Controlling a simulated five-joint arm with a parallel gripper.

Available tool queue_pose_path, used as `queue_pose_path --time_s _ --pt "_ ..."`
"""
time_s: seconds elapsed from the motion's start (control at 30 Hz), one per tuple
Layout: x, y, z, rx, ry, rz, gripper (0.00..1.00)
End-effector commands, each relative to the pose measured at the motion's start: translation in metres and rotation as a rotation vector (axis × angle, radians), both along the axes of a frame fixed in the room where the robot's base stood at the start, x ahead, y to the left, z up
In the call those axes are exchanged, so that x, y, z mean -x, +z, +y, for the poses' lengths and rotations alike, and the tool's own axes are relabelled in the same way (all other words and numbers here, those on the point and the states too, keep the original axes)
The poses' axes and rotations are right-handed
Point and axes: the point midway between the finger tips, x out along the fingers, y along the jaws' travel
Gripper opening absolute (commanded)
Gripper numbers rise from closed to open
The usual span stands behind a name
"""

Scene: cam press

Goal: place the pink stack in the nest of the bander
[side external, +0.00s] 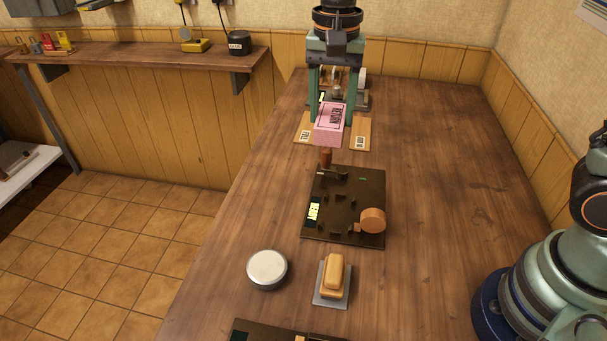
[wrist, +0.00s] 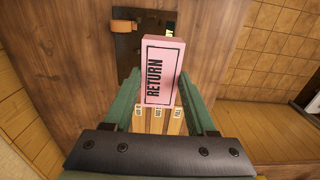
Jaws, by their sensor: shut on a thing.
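The pink stack (side external: 329,122) is a block with a dark-framed label; the wrist view shows "RETURN" on its face (wrist: 163,65). My gripper (side external: 330,97) is shut on it, one green finger on each side, and the wrist view shows the same hold (wrist: 160,88). The stack appears raised above the table, over the front of the pale wooden lanes. A dark plate with small raised fittings and a round orange-brown disc, apparently the bander (side external: 325,226), lies nearer the side camera. It also shows in the wrist view (wrist: 127,45), partly hidden by the stack. I cannot make out its nest clearly.
Labelled pale wooden lanes (side external: 360,138) lie behind the stack. A round white-topped tin (side external: 267,268) and a yellow-tan block (side external: 334,272) on a grey base are nearer. The table's right side is open.

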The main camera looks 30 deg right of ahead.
Motion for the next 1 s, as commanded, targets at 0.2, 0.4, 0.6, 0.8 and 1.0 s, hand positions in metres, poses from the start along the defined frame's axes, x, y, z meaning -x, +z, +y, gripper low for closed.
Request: queue_pose_path --time_s 0.2,0.4,0.6,0.8,1.0 --pt "0.021 -0.004 -0.015 -0.001 0.0 -0.001 0.0" --pt "0.025 -0.029 -0.018 0.001 0.0 0.004 0.0" --pt "0.025 -0.078 -0.018 0.002 0.0 0.008 0.0" --pt "0.025 -0.126 -0.018 0.002 0.0 0.008 0.0" --pt "0.024 -0.16 -0.017 0.001 0.001 0.003 0.0"
